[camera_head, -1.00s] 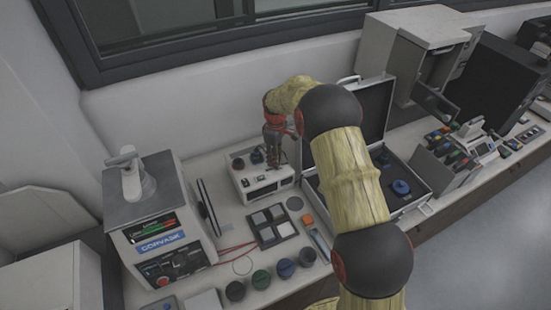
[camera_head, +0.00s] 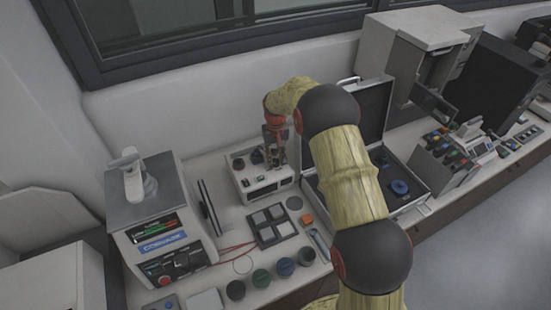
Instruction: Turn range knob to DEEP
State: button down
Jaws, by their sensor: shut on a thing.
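A small white instrument box (camera_head: 265,188) stands on the bench, with controls on its top face. My gripper (camera_head: 275,163) points down over the right part of the top face, shut on what seems to be a knob there. The fingers hide that knob, and its pointer and the range markings are too small to read. I cannot tell from the labels which knob is the range knob.
A grey press-like machine (camera_head: 155,215) stands at the left. An open case (camera_head: 405,190) lies right of the white box, close to my arm. A dark tray with pale squares (camera_head: 272,226) and several round pots (camera_head: 261,279) lie in front.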

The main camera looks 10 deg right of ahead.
aim_at(275, 160)
jog(key=shift+m, duration=0.6)
jog(key=c, duration=1.6)
grip_release()
jog(key=shift+o, duration=0.5)
notch_tip(275, 160, up, 12)
jog(key=shift+w, duration=0.15)
